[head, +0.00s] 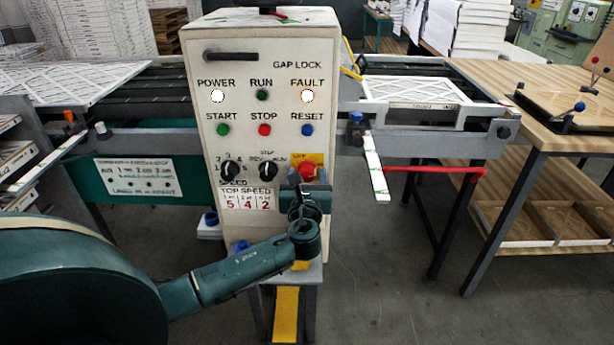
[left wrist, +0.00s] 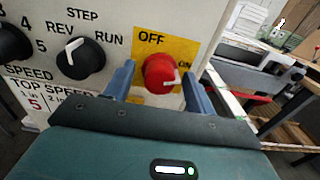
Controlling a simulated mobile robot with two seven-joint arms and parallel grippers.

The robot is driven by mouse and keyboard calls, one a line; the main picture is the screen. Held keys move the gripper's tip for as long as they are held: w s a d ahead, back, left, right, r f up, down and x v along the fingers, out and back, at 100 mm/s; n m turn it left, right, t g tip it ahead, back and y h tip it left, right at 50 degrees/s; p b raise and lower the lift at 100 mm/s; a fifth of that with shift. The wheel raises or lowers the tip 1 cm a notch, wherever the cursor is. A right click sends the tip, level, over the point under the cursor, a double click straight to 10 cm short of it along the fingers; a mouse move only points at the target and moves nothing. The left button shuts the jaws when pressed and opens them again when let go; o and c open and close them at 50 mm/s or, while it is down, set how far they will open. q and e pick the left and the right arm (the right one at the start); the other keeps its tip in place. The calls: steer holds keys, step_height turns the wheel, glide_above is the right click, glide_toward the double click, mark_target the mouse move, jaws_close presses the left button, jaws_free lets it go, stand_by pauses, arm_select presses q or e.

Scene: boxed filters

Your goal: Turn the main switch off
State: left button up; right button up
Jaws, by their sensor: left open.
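The main switch (head: 307,172) is a red round knob on a yellow plate at the lower right of the white control panel (head: 262,55). In the left wrist view the red knob (left wrist: 160,73) has OFF above left and ON at lower right. Its white mark appears to point toward ON. My left gripper (head: 309,181) is in front of the switch. In the left wrist view the blue fingers of my left gripper (left wrist: 158,76) are open, one on each side of the knob; whether they touch it is unclear. My right gripper is not in view.
A black selector knob (left wrist: 80,60) sits left of the switch. START, STOP and RESET buttons (head: 264,130) are above. A red bar (head: 435,169) and a white strip (head: 376,168) are to the right. A wooden table (head: 545,105) stands at far right, with open floor before it.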

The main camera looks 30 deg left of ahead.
arm_select(q)
steer(key=shift+c, duration=1.3)
steer(key=c, duration=0.7)
